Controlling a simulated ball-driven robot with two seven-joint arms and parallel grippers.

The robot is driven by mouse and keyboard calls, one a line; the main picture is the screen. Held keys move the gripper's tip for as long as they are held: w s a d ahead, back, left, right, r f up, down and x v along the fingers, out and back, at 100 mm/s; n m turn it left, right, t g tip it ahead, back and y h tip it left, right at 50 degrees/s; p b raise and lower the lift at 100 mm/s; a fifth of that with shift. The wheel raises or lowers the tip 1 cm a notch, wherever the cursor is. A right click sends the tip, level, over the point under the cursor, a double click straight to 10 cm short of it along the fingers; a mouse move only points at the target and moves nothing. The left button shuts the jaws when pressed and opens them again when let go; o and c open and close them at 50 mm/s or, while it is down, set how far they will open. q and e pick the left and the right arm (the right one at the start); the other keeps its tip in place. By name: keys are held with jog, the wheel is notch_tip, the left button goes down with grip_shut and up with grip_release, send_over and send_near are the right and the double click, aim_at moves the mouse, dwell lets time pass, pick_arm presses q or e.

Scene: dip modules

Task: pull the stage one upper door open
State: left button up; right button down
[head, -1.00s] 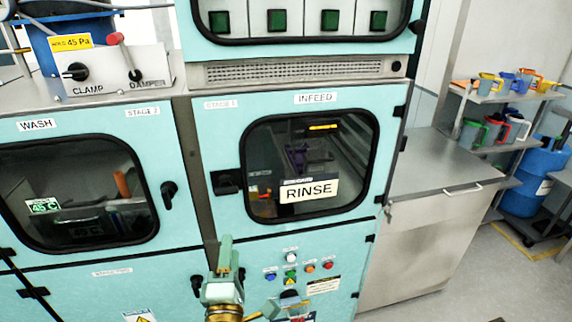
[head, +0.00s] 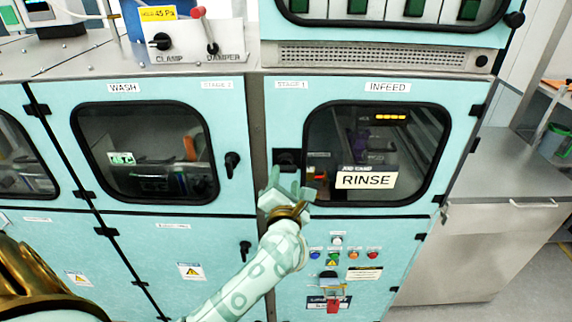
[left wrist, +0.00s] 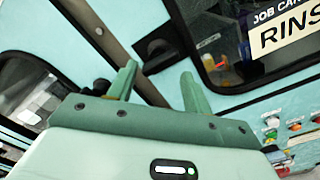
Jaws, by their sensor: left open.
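The stage one upper door (head: 462,100) is pale teal, labelled STAGE 1 and INFEED, with a dark window and a RINSE card. It is shut. Its black handle (head: 287,158) is at the door's left edge, and the handle also shows in the left wrist view (left wrist: 160,48). My left gripper (head: 287,182) is just below the handle in the head view. In the left wrist view its two fingers are apart, with nothing between them, and the handle is beyond the fingertips. Contact with the handle is not visible. My right gripper is out of view.
The stage two WASH door (head: 240,120), shut, with its own black handle (head: 232,164), is to the left. Below the infeed door are coloured buttons (head: 345,255) and a red switch (head: 329,276). A steel cabinet (head: 480,250) stands right.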

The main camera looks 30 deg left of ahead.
aim_at(285, 172)
pick_arm(q)
jog(key=x, duration=0.5)
jog(key=shift+w+a, duration=0.1)
jog(key=shift+w, duration=0.15)
